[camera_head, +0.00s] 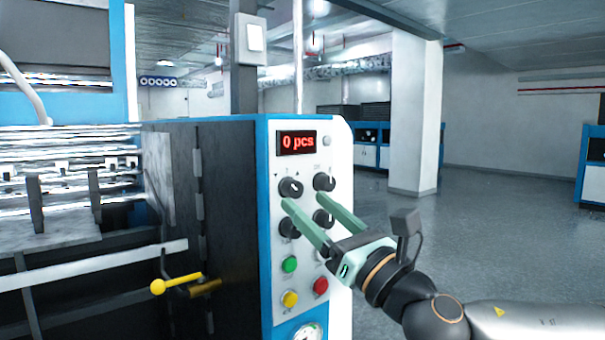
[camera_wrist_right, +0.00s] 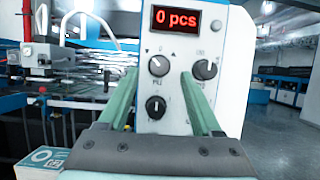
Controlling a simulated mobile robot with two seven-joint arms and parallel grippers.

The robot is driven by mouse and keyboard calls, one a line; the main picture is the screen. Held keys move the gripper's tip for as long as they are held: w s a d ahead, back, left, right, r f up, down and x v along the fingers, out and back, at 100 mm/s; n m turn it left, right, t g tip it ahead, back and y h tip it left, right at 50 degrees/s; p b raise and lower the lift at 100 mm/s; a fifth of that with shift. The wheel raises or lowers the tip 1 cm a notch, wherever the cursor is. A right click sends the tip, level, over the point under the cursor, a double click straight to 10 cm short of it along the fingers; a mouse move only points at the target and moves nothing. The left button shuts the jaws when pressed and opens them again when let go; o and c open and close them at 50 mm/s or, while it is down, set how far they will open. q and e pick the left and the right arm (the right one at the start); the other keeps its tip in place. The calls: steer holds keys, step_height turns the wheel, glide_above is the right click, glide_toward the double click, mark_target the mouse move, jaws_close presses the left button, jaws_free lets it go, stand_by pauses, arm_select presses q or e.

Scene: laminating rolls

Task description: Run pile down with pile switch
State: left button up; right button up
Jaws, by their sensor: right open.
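The white control panel (camera_head: 338,150) carries several black rotary knobs, and their small labels are hard to read. Whether the fingertips touch the panel, I cannot tell. My left gripper is out of view.
The red display (camera_head: 297,142) reads "0 pcs". Green (camera_head: 290,264), yellow (camera_head: 290,299) and red (camera_head: 321,285) buttons lie below the knobs. A yellow-knobbed lever (camera_head: 178,283) sticks out at the machine's left. Open floor (camera_head: 480,240) lies to the right.

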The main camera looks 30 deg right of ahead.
mark_target(292, 189)
steer(key=shift+w+r, duration=0.1)
steer(key=shift+w, duration=0.2)
steer(key=shift+x, duration=1.05)
steer(key=shift+c, duration=0.4)
jaws_close()
